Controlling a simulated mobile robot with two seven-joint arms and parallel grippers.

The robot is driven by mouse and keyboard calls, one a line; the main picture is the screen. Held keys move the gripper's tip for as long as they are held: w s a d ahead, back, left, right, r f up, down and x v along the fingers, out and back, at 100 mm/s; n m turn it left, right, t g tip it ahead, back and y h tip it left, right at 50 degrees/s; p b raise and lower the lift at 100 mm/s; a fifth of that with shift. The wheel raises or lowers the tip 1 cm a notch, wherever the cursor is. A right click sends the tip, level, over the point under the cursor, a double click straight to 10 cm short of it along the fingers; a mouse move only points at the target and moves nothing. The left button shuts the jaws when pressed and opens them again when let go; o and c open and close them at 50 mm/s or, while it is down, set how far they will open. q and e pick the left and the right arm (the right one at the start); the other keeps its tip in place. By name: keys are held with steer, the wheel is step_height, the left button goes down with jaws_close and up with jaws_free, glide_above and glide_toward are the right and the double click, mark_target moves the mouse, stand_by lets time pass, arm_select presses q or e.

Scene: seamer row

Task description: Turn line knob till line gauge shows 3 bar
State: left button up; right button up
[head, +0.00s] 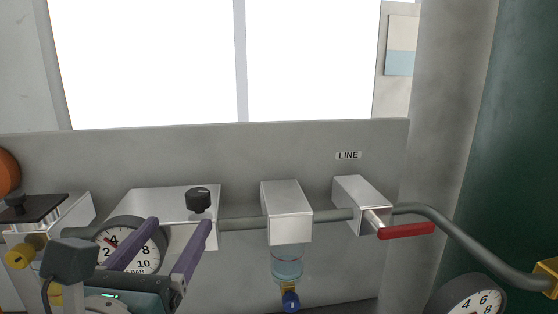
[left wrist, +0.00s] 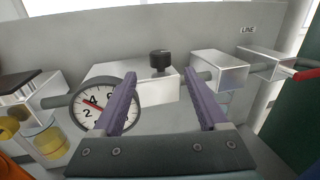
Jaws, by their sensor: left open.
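A black knob (head: 199,199) stands on top of a pale metal block (head: 150,204) on the grey panel; it also shows in the left wrist view (left wrist: 160,59). A round white gauge (head: 147,258) is on the block's front, partly hidden by my left gripper in the head view. In the left wrist view the gauge (left wrist: 118,108) has a red needle pointing up-left, between 2 and 4; the exact reading is unclear. My left gripper (head: 181,222) is open and empty, its purple fingers in front of the block. In the wrist view the knob appears between and beyond the fingertips.
A LINE label (head: 347,155) is above a block with a red lever (head: 406,230). A middle block (head: 286,212) carries a clear bowl (head: 287,262). Another black-topped unit (head: 35,208) is at left. A second gauge (head: 470,297) is cut off at lower right.

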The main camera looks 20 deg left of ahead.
mark_target(193, 203)
arm_select(q)
steer(key=shift+m, duration=0.3)
steer(key=p+x, duration=0.1)
steer(key=x, duration=0.8)
steer(key=shift+w, duration=0.1)
jaws_close()
